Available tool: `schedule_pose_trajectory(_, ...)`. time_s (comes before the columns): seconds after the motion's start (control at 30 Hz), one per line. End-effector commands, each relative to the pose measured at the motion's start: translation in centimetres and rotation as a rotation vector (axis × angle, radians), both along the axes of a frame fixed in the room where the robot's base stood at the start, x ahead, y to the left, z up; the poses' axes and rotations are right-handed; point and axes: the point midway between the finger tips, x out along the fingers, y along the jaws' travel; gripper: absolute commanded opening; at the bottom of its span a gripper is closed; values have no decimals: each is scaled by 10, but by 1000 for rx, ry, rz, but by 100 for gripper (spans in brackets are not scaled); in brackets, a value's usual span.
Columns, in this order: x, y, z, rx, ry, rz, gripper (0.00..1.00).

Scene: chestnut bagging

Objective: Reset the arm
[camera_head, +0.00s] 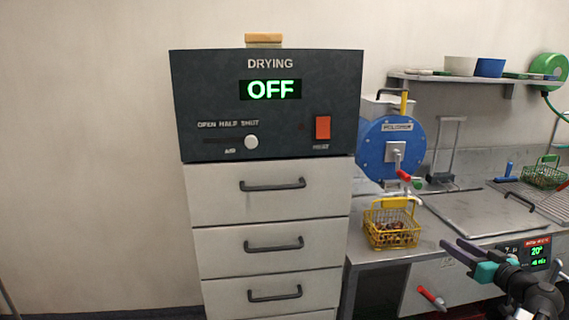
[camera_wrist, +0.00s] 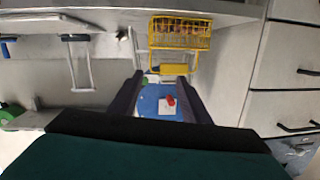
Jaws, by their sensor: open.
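My gripper (camera_head: 453,245) is in the lower right of the head view, in front of the steel counter (camera_head: 440,228). It is open with nothing between its fingers. In the wrist view my gripper (camera_wrist: 157,82) shows two dark, parted fingers, with the blue drum machine (camera_wrist: 152,103) seen beyond them. A yellow wire basket (camera_head: 391,236) holding brown chestnuts stands on the counter, left of my gripper and apart from it. The basket (camera_wrist: 165,40) also shows at the top of the wrist view.
A dark drying unit (camera_head: 215,100) reading OFF sits on white drawers (camera_head: 240,206) at centre left. The blue drum machine (camera_head: 375,150) stands behind the basket. A green basket (camera_head: 543,174) is at the far right. A shelf (camera_head: 430,78) holds bowls above.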

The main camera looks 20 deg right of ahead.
Motion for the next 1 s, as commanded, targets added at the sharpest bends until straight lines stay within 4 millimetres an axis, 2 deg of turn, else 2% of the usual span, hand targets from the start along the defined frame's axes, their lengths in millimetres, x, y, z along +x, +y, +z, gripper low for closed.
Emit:
schedule_pose_trajectory(0.17,29,32,-46,80,84,56,43)
schedule_pose_trajectory(0.3,54,70,-97,164,186,112,43)
schedule_pose_trajectory(0.5,81,133,-171,272,350,187,43)
schedule_pose_trajectory(0.73,93,209,-250,369,552,256,43)
schedule_pose_trajectory(1.0,83,296,-337,441,805,314,43)
